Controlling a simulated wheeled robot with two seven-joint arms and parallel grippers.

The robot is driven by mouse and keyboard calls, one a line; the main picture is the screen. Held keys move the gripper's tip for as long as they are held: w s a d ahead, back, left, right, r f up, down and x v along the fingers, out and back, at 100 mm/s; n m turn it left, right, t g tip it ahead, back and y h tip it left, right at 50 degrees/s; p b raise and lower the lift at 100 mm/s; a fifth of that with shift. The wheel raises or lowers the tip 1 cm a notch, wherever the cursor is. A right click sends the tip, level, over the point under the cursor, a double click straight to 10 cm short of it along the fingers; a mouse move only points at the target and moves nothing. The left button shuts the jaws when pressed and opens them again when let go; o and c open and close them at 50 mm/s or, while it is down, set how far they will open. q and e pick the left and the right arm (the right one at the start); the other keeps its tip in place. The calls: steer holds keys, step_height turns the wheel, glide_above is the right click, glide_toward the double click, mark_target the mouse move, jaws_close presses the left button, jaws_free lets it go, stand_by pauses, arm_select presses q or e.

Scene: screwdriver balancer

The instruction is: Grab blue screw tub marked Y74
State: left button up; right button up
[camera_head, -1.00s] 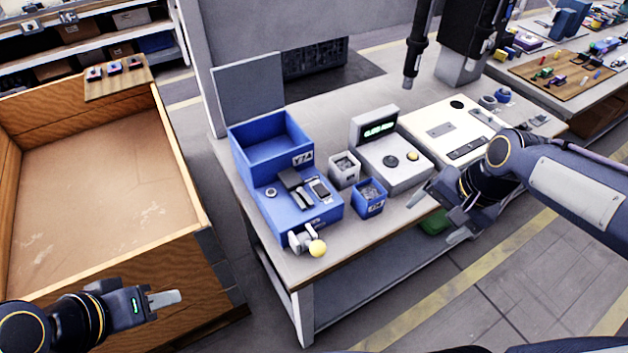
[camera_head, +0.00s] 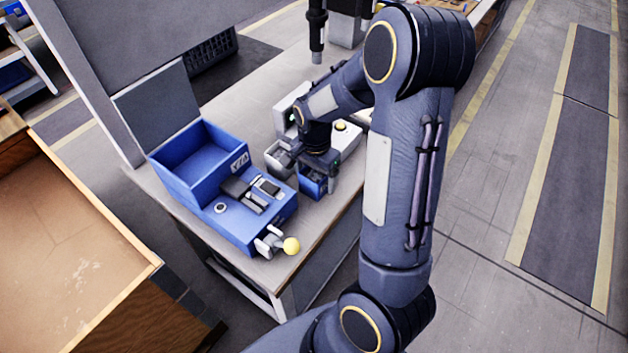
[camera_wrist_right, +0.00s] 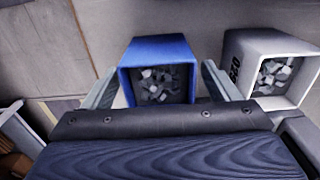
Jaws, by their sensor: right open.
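The small blue screw tub (camera_head: 312,186) stands on the workbench, partly hidden under my right gripper (camera_head: 318,164). In the right wrist view the blue tub (camera_wrist_right: 157,48) is upright with metal screws inside, and no label on it is readable. My right gripper (camera_wrist_right: 160,70) is open, with one finger on each side of the tub's near part. Small gaps show between the fingers and the tub walls, so it is not gripped. My left gripper is out of view.
A grey tub (camera_head: 279,160) of screws stands close beside the blue one; it also shows in the right wrist view (camera_wrist_right: 245,62). A blue machine (camera_head: 240,230) with an open bin and yellow-knobbed lever (camera_head: 291,245) is to the left. A wooden crate (camera_head: 110,225) stands further left.

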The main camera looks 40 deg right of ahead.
steer(key=shift+f, duration=0.3)
steer(key=c, duration=1.2)
steer(key=shift+r, duration=0.15)
